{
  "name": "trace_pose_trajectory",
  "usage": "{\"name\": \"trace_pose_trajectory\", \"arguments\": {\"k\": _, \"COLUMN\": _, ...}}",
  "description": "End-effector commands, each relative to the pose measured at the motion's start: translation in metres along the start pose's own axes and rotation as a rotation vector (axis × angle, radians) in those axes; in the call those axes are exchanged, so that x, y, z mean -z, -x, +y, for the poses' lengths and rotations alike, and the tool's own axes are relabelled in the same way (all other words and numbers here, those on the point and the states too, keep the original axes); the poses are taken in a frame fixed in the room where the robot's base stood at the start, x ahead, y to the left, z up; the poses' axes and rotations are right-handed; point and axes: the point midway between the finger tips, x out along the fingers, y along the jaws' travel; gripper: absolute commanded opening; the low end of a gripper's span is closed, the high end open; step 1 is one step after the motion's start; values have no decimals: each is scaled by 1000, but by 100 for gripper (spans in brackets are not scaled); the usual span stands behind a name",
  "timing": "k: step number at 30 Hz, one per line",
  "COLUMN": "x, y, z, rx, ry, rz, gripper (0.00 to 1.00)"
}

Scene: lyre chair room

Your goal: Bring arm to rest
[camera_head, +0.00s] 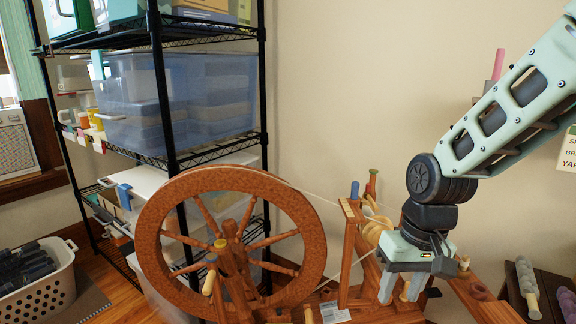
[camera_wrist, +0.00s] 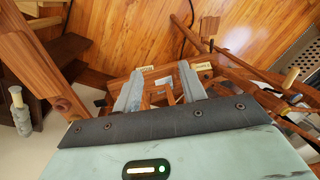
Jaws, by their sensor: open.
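My gripper (camera_head: 397,288) points down at the right of the spinning wheel in the head view, at the end of my pale green arm. In the wrist view my gripper (camera_wrist: 160,85) shows two grey fingers spread apart, with no object held between them. A wooden spinning wheel (camera_head: 148,232) stands in front of the shelf, with its big spoked wheel to the left of the gripper. Its wooden frame (camera_wrist: 122,86) lies below and between the fingers in the wrist view. I cannot tell whether the fingers touch it.
A black wire shelf (camera_head: 160,75) with blue bins (camera_head: 215,90) stands at the left. A white basket (camera_head: 45,290) sits on the floor. A dark wooden surface (camera_head: 545,285) with yarn skeins is at the right.

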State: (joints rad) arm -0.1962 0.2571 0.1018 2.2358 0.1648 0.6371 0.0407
Motion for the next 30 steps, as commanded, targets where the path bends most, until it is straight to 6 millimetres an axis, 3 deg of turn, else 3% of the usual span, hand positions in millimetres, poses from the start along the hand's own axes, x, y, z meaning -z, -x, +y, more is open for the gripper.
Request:
{"name": "trace_pose_trajectory", "arguments": {"k": 1, "x": -26, "y": 8, "z": -23, "rx": 0, "ry": 87, "rz": 0, "gripper": 41}}
{"name": "trace_pose_trajectory", "arguments": {"k": 3, "x": -57, "y": 13, "z": -45, "rx": -5, "ry": 189, "rz": -5, "gripper": 41}}
{"name": "trace_pose_trajectory", "arguments": {"k": 6, "x": -97, "y": 18, "z": -64, "rx": -20, "ry": 313, "rz": -10, "gripper": 41}}
{"name": "trace_pose_trajectory", "arguments": {"k": 14, "x": -179, "y": 23, "z": -78, "rx": -82, "ry": 571, "rz": -8, "gripper": 41}}
{"name": "trace_pose_trajectory", "arguments": {"k": 15, "x": -174, "y": 38, "z": -80, "rx": -77, "ry": 555, "rz": -11, "gripper": 41}}
{"name": "trace_pose_trajectory", "arguments": {"k": 23, "x": -173, "y": 89, "z": -86, "rx": -75, "ry": 549, "rz": -12, "gripper": 41}}
{"name": "trace_pose_trajectory", "arguments": {"k": 30, "x": -173, "y": 156, "z": -95, "rx": -75, "ry": 547, "rz": -12, "gripper": 41}}
